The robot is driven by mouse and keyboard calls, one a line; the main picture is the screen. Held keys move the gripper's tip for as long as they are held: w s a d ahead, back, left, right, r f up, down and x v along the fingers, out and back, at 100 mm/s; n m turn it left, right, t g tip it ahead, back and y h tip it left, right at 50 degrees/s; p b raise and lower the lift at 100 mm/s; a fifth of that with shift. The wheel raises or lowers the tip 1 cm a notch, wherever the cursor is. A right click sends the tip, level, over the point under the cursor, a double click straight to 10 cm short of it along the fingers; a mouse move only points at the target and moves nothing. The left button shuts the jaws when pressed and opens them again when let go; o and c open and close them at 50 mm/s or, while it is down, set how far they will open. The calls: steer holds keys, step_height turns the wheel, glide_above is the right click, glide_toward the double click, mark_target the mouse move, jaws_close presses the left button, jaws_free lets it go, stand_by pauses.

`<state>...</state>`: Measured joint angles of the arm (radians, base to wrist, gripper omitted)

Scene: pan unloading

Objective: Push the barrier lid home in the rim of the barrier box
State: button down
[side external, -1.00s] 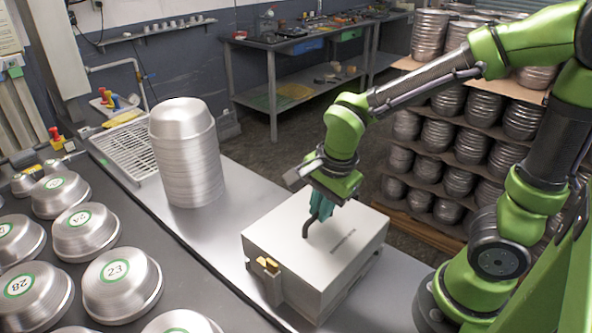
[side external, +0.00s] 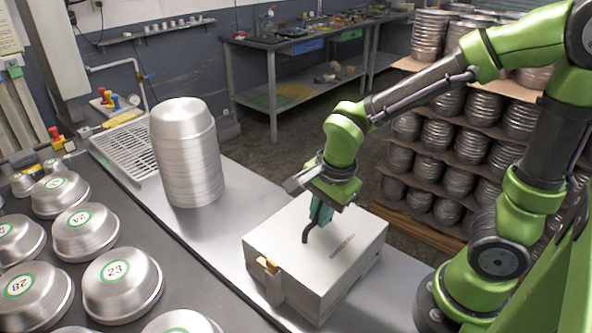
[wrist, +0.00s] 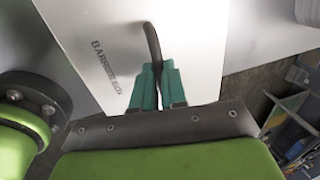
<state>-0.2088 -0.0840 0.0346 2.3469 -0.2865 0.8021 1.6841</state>
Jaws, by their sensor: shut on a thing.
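The barrier lid (side external: 345,232) is a pale grey plate with dark lettering and a dark bent handle (side external: 306,236). It lies on top of the barrier box (side external: 345,287), a light grey box on the bench. In this view it looks roughly level and covers the opening; I cannot tell whether any gap is left at the rim. My gripper (side external: 317,220) points down over the lid, its green fingers shut on the handle. The wrist view shows the fingers (wrist: 155,72) closed around the handle (wrist: 152,40) above the lid (wrist: 105,45). The box rim is hidden there.
A brass-coloured latch (side external: 267,264) is on the box's left side. A tall stack of metal pans (side external: 187,155) stands behind left on the bench (side external: 245,208). Numbered pans (side external: 120,284) fill the left surface. Racks of pans (side external: 475,135) stand behind my arm.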

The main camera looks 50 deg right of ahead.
steer(key=shift+f, duration=0.2)
steer(key=c, duration=1.1)
jaws_free()
steer(key=s+r, duration=0.3)
steer(key=r, duration=1.3)
steer(key=shift+s+r, duration=0.2)
steer(key=shift+r, duration=0.1)
steer(key=d+f+n+t, duration=0.1)
steer(key=n, duration=0.3)
steer(key=s+d+f+n+t+y, duration=0.1)
steer(key=n+t, duration=0.1)
steer(key=n, duration=0.3)
steer(key=s+d+f+n+t+y, duration=0.1)
steer(key=f+n+t, duration=0.1)
steer(key=n, duration=0.3)
steer(key=shift+f, duration=0.1)
